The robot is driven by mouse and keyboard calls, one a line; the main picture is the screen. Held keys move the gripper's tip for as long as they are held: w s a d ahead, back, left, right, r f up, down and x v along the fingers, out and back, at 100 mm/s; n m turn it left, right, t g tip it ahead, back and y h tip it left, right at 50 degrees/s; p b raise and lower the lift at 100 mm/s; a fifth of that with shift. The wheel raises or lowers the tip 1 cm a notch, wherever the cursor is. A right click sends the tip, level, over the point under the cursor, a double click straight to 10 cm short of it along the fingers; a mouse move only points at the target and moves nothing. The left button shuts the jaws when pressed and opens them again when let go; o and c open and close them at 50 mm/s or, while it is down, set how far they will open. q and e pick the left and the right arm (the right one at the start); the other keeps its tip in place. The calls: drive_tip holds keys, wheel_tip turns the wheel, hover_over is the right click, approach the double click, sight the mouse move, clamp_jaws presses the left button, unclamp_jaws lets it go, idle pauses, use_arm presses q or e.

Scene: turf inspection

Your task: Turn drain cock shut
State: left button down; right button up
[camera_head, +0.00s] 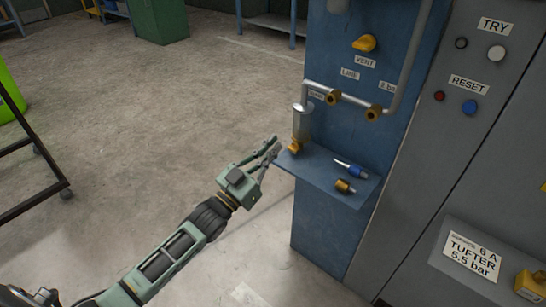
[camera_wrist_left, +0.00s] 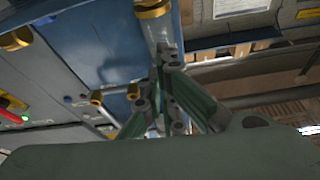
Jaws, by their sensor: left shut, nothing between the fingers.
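A brass drain cock (camera_head: 294,147) sits at the foot of a short silver cylinder (camera_head: 301,121) on the blue panel, just above the small shelf. My left gripper (camera_head: 275,146) comes in from the lower left. Its fingertips are shut and empty, close to the left of the cock. I cannot tell if they touch it. In the left wrist view my left gripper (camera_wrist_left: 165,52) has its fingertips near a pale cylinder (camera_wrist_left: 160,28). The cock's handle position is too small to tell. My right gripper is not in view.
The blue shelf (camera_head: 322,188) holds a blue-handled screwdriver (camera_head: 350,169) and a brass fitting (camera_head: 345,187). A grey pipe with brass valves (camera_head: 333,97) runs above, below a yellow vent knob (camera_head: 364,43). A grey cabinet (camera_head: 440,160) stands at right.

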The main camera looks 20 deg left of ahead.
sight(296, 133)
use_arm(q)
drive_tip(key=x, duration=0.6)
drive_tip(key=shift+r, duration=0.1)
wheel_tip(296, 133, down, 3)
drive_tip(key=shift+w+a+f+b, duration=0.1)
drive_tip(key=shift+w+f+b, duration=0.05)
drive_tip(key=shift+b, duration=0.35)
drive_tip(key=shift+f, duration=0.4)
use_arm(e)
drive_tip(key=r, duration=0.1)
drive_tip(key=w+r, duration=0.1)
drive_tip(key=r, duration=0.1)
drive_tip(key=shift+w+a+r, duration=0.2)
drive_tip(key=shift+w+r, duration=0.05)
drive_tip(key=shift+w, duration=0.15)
